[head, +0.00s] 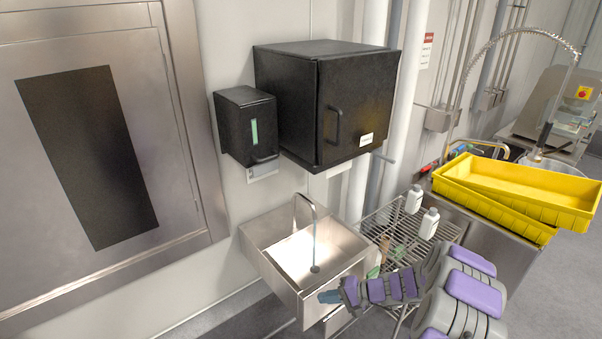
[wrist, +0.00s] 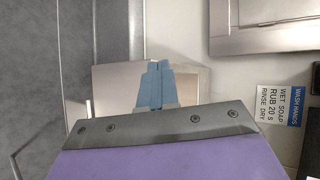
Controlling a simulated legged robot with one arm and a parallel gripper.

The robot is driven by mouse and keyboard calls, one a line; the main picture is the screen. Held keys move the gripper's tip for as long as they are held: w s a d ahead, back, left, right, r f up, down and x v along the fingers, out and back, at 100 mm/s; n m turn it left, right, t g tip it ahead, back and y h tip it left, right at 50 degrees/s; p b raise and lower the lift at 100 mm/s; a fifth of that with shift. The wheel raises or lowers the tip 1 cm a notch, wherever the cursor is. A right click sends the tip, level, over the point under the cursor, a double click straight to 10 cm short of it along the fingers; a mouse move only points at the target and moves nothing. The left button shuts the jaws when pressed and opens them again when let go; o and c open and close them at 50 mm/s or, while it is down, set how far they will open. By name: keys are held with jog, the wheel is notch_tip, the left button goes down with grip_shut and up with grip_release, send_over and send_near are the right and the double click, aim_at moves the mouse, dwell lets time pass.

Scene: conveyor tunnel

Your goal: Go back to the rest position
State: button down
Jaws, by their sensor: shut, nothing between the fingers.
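My gripper (head: 329,297) is at the lower middle of the head view, at the end of my purple and grey arm. It appears over the front corner of the steel sink. In the wrist view my gripper (wrist: 155,86) shows as two blue fingers pressed together, with nothing between them. The sink (head: 262,238) has a curved tap (head: 297,205) and hangs on the wall. A steel surface, likely the sink (wrist: 185,78), lies behind the fingers in the wrist view.
A black cabinet (head: 355,100) and a smaller black dispenser (head: 232,140) hang above the sink. A wire rack (head: 385,222) with white bottles (head: 429,224) stands right of it. Yellow trays (head: 540,190) sit on a steel counter. A steel door (head: 180,150) is at left. Floor shows at lower left.

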jog(key=s+a+r+n+g+h, duration=0.2)
jog(key=s+a+r+n+g, duration=0.1)
jog(key=s+r, duration=0.65)
jog(key=s+a+r+n+g+h, duration=0.1)
jog(key=s+a+r+n+g, duration=0.2)
jog(key=s+r, duration=0.65)
jog(key=s+d+r+h, duration=0.2)
jog(key=s+d+h, duration=0.1)
jog(key=s, duration=0.4)
jog(key=s+d+r+h, duration=0.2)
jog(key=s+d, duration=0.3)
jog(key=s, duration=0.3)
jog(key=s+d+r+m+t+h, duration=0.1)
jog(key=s+d+h, duration=0.3)
jog(key=s, duration=0.4)
jog(key=shift+r, duration=0.45)
